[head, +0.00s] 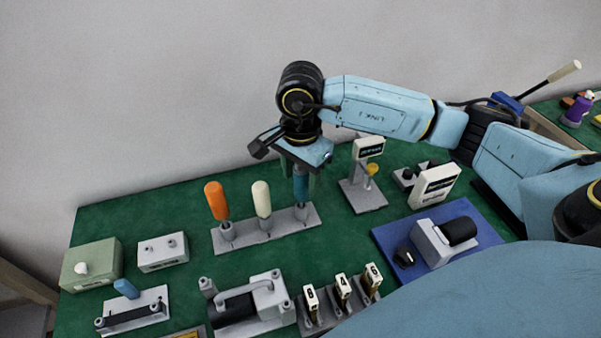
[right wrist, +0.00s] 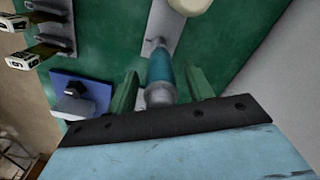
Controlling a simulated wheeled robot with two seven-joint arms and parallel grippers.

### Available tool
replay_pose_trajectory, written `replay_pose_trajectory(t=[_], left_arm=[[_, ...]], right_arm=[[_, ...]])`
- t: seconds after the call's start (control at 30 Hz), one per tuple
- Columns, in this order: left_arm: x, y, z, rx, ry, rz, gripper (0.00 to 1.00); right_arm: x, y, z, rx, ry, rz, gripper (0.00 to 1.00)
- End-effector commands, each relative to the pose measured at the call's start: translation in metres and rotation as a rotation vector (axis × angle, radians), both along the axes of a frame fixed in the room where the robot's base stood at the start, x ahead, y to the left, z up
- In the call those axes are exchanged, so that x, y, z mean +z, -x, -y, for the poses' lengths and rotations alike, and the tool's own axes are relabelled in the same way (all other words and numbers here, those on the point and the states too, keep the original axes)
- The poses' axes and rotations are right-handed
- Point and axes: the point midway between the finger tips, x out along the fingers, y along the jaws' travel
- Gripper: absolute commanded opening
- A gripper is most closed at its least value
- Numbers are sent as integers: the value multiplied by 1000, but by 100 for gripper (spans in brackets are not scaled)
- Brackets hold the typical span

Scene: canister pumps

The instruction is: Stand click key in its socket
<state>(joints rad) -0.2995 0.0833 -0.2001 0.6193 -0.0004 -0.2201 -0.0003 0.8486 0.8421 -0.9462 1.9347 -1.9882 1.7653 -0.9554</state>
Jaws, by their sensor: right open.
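A grey rack (head: 283,232) holds a row of upright handled tools: an orange one (head: 217,200), a cream one (head: 262,199) and a teal one (head: 301,190). No label shows which is the click key. My right gripper (head: 303,180) is above the rack's right end, pointing down around the teal handle. In the right wrist view the teal tool (right wrist: 160,68) stands between the two green fingers of the right gripper (right wrist: 162,80), with a visible gap on each side. The teal tool's foot is at its rack socket. My left gripper is not in view.
Right of the rack stand a grey post device (head: 366,195) and a blue mat (head: 385,236) with a grey-and-black pump unit. In front are a grey block with a black cylinder (head: 233,309) and several labelled tags (head: 342,287).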

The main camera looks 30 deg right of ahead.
Motion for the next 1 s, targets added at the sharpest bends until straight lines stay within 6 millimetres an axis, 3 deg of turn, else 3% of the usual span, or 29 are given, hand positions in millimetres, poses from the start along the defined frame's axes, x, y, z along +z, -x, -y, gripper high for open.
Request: replay_pose_trajectory(t=[0.07,0.17,0.6,0.8,1.0], left_arm=[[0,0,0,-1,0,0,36],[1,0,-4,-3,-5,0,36],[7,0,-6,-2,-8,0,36],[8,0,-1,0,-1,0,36],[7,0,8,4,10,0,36]], right_arm=[[0,0,0,0,0,0,52],[16,-1,0,0,-1,4,52],[112,-1,0,0,0,5,52],[131,0,0,1,0,1,52],[134,0,0,0,0,0,52]])
